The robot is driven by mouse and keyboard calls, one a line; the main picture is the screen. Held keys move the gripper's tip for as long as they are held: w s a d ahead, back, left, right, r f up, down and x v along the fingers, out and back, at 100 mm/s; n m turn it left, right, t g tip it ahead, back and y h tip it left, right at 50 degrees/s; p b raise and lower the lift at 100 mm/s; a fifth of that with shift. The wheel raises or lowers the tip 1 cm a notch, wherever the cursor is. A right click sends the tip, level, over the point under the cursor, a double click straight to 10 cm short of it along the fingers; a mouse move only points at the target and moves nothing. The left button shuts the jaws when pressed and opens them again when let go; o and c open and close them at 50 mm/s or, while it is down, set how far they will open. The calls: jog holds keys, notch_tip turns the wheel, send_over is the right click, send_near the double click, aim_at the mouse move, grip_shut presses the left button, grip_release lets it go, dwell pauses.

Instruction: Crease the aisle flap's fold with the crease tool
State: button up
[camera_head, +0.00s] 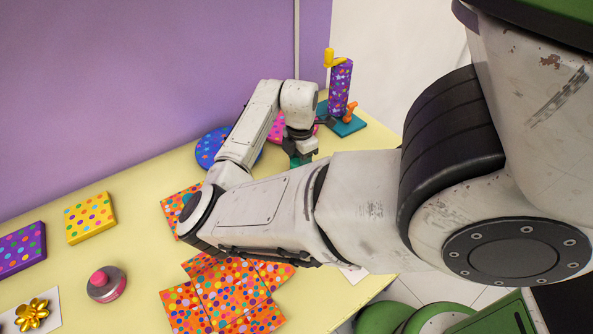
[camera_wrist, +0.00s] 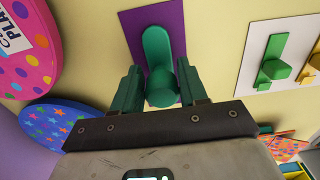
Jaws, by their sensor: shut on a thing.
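My gripper (camera_wrist: 160,82) has its green fingers on either side of the upright knob of a green, round-ended tool, which looks like the crease tool (camera_wrist: 157,45). The tool is over a purple mat (camera_wrist: 133,25); I cannot tell whether it touches the mat. In the head view my gripper (camera_head: 300,158) is at the far part of the table, and the tool is mostly hidden there. The orange dotted wrapping paper (camera_head: 222,292) lies nearer, with folded panels on it. My arm hides part of it, and I cannot tell which panel is the aisle flap.
A blue starred disc (camera_head: 208,145) and a teal stand (camera_head: 345,127) with a purple box are near. A yellow box (camera_head: 90,217), pink-topped round object (camera_head: 105,283) and gold bow (camera_head: 32,313) lie left.

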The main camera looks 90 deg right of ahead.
jog(key=c, duration=0.5)
jog(key=shift+r+p, duration=2.55)
jog(key=shift+p, duration=0.5)
jog(key=shift+r, duration=1.95)
